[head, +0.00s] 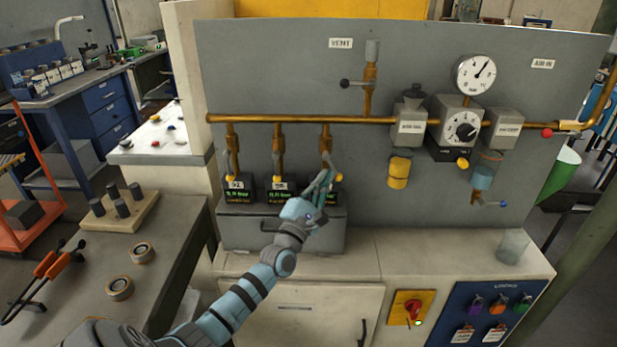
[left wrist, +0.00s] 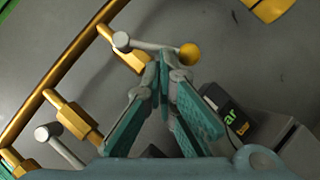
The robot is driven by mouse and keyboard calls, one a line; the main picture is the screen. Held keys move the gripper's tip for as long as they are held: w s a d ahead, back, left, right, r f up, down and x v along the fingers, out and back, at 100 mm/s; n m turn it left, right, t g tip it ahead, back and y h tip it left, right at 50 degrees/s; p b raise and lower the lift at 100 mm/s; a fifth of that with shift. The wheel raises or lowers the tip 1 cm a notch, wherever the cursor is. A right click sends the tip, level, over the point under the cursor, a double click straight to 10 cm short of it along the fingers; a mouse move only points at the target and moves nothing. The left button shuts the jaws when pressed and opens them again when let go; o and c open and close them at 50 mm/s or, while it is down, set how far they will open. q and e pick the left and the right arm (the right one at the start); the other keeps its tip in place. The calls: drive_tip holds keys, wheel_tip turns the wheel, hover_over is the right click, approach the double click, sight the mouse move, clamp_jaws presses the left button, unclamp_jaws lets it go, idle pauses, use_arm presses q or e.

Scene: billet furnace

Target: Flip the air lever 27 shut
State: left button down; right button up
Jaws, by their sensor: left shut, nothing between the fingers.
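Three air levers hang on brass drop pipes along the left of the grey panel. The rightmost lever has a yellow ball knob (head: 339,177), with a small display box below it. My left gripper (head: 327,178) is in front of this lever, partly hiding it and its number label, so I cannot read 27 there. In the left wrist view, the teal fingers (left wrist: 163,62) are shut and empty, with their tips close to the pale lever arm (left wrist: 155,46), beside its yellow knob (left wrist: 189,54). I cannot tell whether they touch. The right gripper is out of view.
The left lever (head: 233,160) and middle lever (head: 276,160) stand close by on the left. The brass main pipe (head: 300,119) runs above. A regulator (head: 459,127) and gauge (head: 475,74) are farther right. A red rotary switch (head: 413,309) is on the cabinet below.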

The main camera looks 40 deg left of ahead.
use_arm(q)
drive_tip(key=shift+w+d+r+n+y+b, duration=0.1)
drive_tip(key=shift+w+d+n+y+b, duration=0.3)
drive_tip(key=shift+n+y+b, duration=1.25)
drive_tip(key=shift+w+d+r+n+y+b, duration=0.1)
drive_tip(key=shift+w+d+n+y+b, duration=0.3)
drive_tip(key=shift+n+y+b, duration=1.25)
drive_tip(key=shift+w+d+r+n+y+b, duration=0.2)
drive_tip(key=shift+d+n+y+b, duration=0.6)
drive_tip(key=shift+n, duration=1.6)
drive_tip(key=shift+w+r+n+g+y+b, duration=0.1)
drive_tip(key=shift+n+g+y+b, duration=0.35)
drive_tip(key=shift+n, duration=0.3)
drive_tip(key=shift+w+r+n+g+y+b, duration=0.1)
drive_tip(key=shift+n+g+y+b, duration=0.15)
drive_tip(key=shift+n+b, duration=0.4)
drive_tip(key=shift+f, duration=0.1)
drive_tip(key=a+f+b+v, duration=0.2)
drive_tip(key=b+v, duration=0.2)
drive_tip(key=v, duration=0.8)
drive_tip(key=shift+s+f, duration=0.2)
drive_tip(key=shift+s, duration=0.05)
